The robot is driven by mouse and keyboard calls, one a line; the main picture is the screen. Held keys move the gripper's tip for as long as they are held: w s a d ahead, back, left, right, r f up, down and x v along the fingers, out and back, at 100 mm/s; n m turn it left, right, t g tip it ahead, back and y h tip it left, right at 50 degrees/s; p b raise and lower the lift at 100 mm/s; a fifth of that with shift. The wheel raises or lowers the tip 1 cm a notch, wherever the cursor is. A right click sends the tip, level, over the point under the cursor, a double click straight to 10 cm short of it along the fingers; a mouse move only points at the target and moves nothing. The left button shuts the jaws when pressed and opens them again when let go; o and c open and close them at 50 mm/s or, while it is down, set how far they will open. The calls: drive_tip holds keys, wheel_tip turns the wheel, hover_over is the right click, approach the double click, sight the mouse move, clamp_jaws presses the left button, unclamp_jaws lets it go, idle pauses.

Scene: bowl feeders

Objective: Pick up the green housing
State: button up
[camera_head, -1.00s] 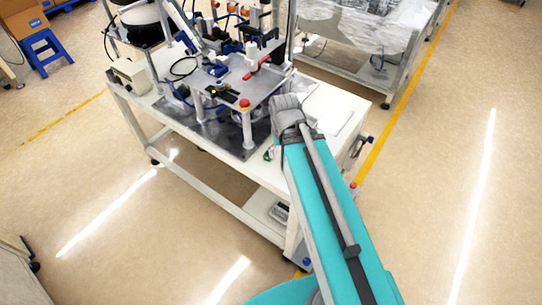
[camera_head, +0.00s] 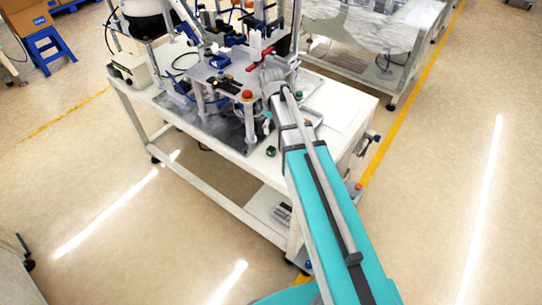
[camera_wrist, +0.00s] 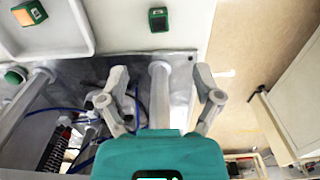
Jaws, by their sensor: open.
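A small dark green housing (camera_wrist: 158,19) lies on the white tabletop at the top middle of the wrist view. It also shows near the table's front edge in the head view (camera_head: 271,151). My gripper (camera_wrist: 161,76) is open, with nothing between its fingers. In the wrist view the housing lies beyond the fingertips, apart from them and roughly in line with the gap. In the head view my arm hides most of the gripper. A second green part with an orange face (camera_wrist: 28,13) lies in a white tray (camera_wrist: 88,48) at the upper left.
A metal post (camera_wrist: 159,95) stands behind the gap between my fingers. The fixture with posts, blue hoses and a red button (camera_head: 247,94) fills the table's middle. Bare white tabletop (camera_wrist: 190,22) lies around the housing. The table's edge drops to the floor.

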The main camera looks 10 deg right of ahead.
sight(270, 148)
drive_tip(key=shift+w+f+n, duration=0.2)
drive_tip(key=shift+w+n, duration=0.1)
drive_tip(key=shift+w, duration=0.3)
drive_tip(key=shift+f, duration=0.1)
wheel_tip(270, 148, down, 8)
drive_tip(key=b, duration=0.8)
drive_tip(key=shift+a+f+b, duration=0.1)
drive_tip(key=shift+f+b, duration=0.15)
drive_tip(key=shift+b, duration=0.1)
drive_tip(key=shift+s+a+f+b, duration=0.1)
drive_tip(key=shift+f+b, duration=1.2)
drive_tip(key=shift+a+f+b, duration=0.1)
drive_tip(key=shift+f+b, duration=1.2)
drive_tip(key=shift+c, duration=0.3)
drive_tip(key=c, duration=1)
